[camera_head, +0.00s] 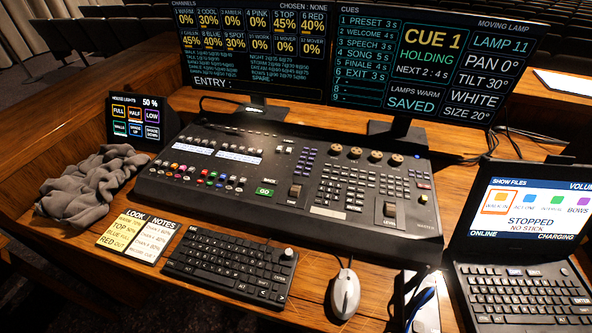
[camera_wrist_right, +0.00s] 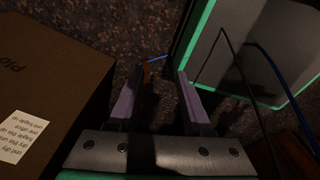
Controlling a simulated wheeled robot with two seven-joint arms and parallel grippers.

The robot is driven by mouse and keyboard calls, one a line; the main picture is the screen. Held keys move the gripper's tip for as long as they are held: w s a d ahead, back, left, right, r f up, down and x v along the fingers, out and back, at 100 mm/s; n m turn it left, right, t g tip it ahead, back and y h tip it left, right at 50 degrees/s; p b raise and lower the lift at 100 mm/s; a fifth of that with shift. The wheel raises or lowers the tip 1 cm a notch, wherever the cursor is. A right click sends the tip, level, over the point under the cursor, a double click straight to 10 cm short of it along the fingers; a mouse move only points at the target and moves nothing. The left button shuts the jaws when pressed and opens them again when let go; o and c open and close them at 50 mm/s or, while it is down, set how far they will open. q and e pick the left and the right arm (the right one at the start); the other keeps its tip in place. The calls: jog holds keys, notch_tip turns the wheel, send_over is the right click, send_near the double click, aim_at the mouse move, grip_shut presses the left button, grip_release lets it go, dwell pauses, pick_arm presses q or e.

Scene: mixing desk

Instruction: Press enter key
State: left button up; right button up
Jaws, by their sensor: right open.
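A black keyboard (camera_head: 232,264) with a round knob at its top right corner lies on the wooden desk in front of the mixing console (camera_head: 290,180). The console carries several small key blocks, including a dark keypad (camera_head: 395,187) on its right half. My right gripper (camera_wrist_right: 158,76) is open and empty in the right wrist view, above a dark speckled floor, away from the keys. My left gripper is not in view.
A grey mouse (camera_head: 345,293), a laptop (camera_head: 525,245), a grey cloth (camera_head: 90,180), note cards (camera_head: 137,235) and a small touch panel (camera_head: 140,118) surround the console. In the wrist view, a brown box (camera_wrist_right: 45,80) is left and a green-edged grey panel (camera_wrist_right: 235,55) with cables is right.

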jog(key=shift+s+d, duration=0.2)
jog(key=shift+s, duration=1)
jog(key=c, duration=0.3)
jog(key=shift+w, duration=0.1)
grip_shut()
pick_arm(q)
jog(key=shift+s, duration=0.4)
pick_arm(e)
jog(key=shift+w, duration=0.65)
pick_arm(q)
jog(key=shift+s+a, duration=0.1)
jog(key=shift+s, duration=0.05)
pick_arm(e)
jog(key=shift+s+a, duration=0.15)
